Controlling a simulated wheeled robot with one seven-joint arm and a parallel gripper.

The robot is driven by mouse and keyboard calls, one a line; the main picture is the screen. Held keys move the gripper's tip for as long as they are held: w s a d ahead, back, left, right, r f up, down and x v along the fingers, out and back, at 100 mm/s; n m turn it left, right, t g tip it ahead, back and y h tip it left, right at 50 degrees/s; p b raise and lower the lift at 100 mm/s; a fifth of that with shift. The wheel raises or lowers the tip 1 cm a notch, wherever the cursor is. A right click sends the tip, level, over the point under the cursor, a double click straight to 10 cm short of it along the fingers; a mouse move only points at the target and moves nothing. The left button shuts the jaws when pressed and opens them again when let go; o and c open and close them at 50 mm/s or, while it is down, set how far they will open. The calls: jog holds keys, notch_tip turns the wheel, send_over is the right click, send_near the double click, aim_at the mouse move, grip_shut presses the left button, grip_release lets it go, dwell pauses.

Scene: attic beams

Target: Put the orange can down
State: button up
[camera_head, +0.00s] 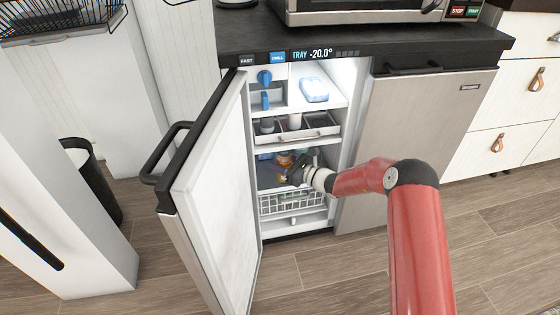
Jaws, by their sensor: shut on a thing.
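The orange can (284,158) shows as a small orange patch inside the open fridge, on the left side of my gripper. My gripper (289,170) is black, reaches into the fridge's lower middle compartment, and is shut on the can. The gripper hides much of the can, and I cannot tell whether the can touches the surface under it. The fridge (343,147) has a lit white interior with shelves. A wire basket (285,203) sits just below the gripper.
The open fridge door (212,200) stands to the left of my arm. Above the gripper, a pull-out tray (320,133) holds small containers. A blue-and-white package (314,89) and blue items (264,78) are on the upper level. A closed steel door (415,140) is at right.

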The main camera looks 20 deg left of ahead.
jog(key=shift+f, duration=0.1)
jog(key=o, duration=1.3)
jog(key=shift+c, duration=0.2)
